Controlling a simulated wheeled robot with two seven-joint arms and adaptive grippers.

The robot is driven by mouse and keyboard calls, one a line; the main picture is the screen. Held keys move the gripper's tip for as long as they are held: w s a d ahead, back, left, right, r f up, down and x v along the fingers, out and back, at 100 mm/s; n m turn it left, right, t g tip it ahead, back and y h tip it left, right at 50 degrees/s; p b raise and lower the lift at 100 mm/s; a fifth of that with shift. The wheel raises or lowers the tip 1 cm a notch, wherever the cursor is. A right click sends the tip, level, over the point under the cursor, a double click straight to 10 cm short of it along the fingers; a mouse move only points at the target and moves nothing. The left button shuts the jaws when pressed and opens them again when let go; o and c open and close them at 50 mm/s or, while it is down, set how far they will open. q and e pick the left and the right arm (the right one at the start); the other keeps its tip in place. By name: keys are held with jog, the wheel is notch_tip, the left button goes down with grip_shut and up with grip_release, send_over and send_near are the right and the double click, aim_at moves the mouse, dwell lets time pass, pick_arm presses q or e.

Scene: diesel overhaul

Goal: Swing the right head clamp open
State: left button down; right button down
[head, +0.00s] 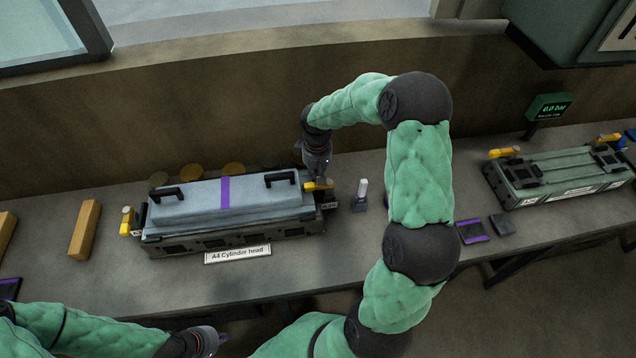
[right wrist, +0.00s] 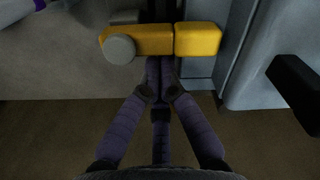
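The grey-blue cylinder head (head: 205,205) with a purple stripe and two black handles sits in a dark fixture labelled "A4 Cylinder head". The right head clamp (head: 319,186) has a yellow lever at the fixture's right end, lying across it. In the right wrist view the yellow lever (right wrist: 150,40) lies crosswise just past my fingertips. My right gripper (head: 322,172) is at this clamp; its fingers (right wrist: 160,68) are together at the lever's lower edge, and contact is unclear. My left gripper (head: 212,338) is low at the front left, away from the fixture; its finger opening is unclear.
A yellow left clamp (head: 127,220) is at the fixture's other end. A wooden block (head: 85,230) lies left. A small stand with a white piece (head: 362,190) is right of the fixture. Another green fixture (head: 560,180) is at the far right. The bench front is mostly clear.

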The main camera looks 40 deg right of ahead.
aim_at(319, 192)
jog(key=shift+s+a, duration=0.3)
jog(key=shift+s, duration=0.25)
jog(key=shift+a, duration=0.1)
jog(key=shift+s+a, duration=0.35)
jog(key=shift+a, duration=0.05)
jog(key=shift+s, duration=0.1)
jog(key=shift+s+a, duration=0.3)
jog(key=shift+s, duration=0.2)
dwell(0.3)
jog(key=shift+s+a, duration=0.1)
jog(key=shift+s, duration=0.3)
